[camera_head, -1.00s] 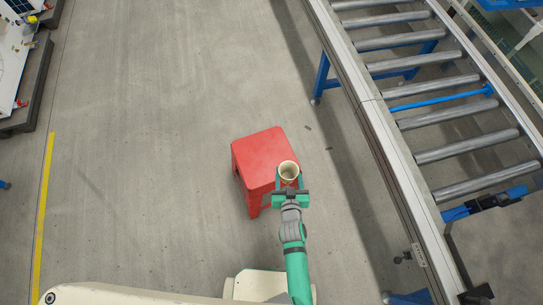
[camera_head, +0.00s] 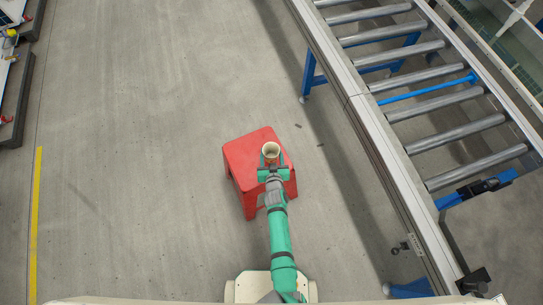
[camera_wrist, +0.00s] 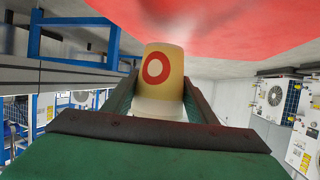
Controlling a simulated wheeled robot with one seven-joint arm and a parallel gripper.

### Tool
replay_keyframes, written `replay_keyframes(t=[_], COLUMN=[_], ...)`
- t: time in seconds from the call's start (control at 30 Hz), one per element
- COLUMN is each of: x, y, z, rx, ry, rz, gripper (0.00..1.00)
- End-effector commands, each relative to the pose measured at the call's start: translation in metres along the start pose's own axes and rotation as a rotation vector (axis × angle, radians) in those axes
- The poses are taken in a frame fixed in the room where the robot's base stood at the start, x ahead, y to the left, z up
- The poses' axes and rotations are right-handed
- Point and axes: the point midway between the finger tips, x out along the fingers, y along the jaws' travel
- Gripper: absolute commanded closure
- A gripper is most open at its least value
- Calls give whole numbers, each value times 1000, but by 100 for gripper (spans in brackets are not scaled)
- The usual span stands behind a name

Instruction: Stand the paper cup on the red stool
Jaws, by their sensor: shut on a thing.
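The red stool (camera_head: 243,158) stands on the floor in the middle of the head view. The paper cup (camera_head: 271,149) is over the stool's seat toward its right side, its open mouth facing up. My gripper (camera_head: 271,167) is shut on the cup. In the wrist view, which looks upside down, the cream cup (camera_wrist: 164,72) with a red ring mark is between the two fingers (camera_wrist: 157,95). The stool's red seat (camera_wrist: 250,25) fills the top of that view. I cannot tell whether the cup's base touches the seat.
A roller conveyor (camera_head: 352,85) on blue legs runs along the right, with a strip of floor between it and the stool. A yellow floor line (camera_head: 36,215) and equipment (camera_head: 18,85) are at the left. The floor left of the stool is clear.

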Motion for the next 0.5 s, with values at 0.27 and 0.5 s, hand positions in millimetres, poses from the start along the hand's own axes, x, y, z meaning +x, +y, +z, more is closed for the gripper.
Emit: replay_keyframes(t=[0.27,0.5], x=[9,9], y=[1,0], z=[25,26], rx=[0,-1], ry=[-2,-1], rz=[1,0], gripper=[69,69])
